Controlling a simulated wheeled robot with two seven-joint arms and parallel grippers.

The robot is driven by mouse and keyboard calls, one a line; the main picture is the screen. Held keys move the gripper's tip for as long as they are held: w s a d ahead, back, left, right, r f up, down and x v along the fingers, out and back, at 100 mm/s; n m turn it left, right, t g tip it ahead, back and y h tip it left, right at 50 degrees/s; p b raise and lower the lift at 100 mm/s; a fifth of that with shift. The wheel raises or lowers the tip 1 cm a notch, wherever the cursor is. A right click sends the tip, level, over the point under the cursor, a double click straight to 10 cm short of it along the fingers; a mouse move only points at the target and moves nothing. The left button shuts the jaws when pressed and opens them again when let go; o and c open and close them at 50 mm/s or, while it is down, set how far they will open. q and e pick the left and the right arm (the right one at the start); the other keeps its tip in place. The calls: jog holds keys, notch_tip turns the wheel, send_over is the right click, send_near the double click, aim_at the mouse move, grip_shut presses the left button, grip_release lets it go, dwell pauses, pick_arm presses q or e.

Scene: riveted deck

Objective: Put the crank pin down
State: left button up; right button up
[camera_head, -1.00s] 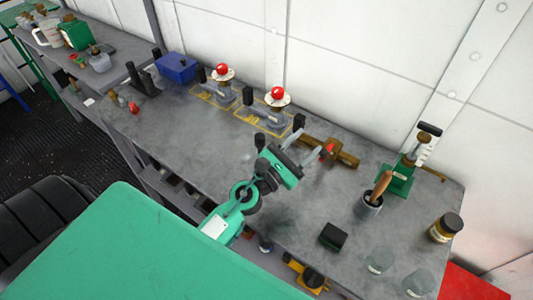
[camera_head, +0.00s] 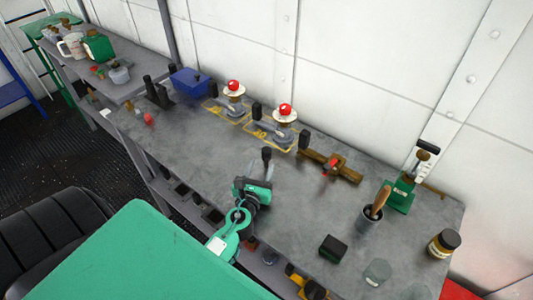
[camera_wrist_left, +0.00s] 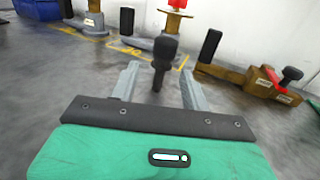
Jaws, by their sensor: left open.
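A black pin with a thick rounded head, which looks like the crank pin (camera_head: 266,154), stands upright near the middle of the grey bench (camera_head: 215,150). My left gripper (camera_head: 263,172) is low over the bench beside it. In the left wrist view the pin (camera_wrist_left: 164,62) shows between the two grey fingers of my left gripper (camera_wrist_left: 160,84), with a gap on each side. The gripper is open. The pin's lower end is partly hidden, and I cannot tell exactly what it rests on. My right gripper is not in view.
Behind stand two red-topped fixtures (camera_head: 284,112) on yellow-marked pads. A brown fixture with a red lever (camera_head: 334,164) is to the right. Farther right are a cup with a wooden handle (camera_head: 371,214), a black block (camera_head: 333,248) and a jar (camera_head: 443,244). A blue box (camera_head: 189,82) stands back left.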

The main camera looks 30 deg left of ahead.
aim_at(265, 159)
pick_arm(q)
jog(key=shift+p+x, duration=0.55)
jog(key=shift+x, duration=2.5)
jog(key=shift+d+f, duration=0.1)
jog(key=shift+d, duration=0.1)
jog(key=shift+c, duration=0.5)
grip_shut()
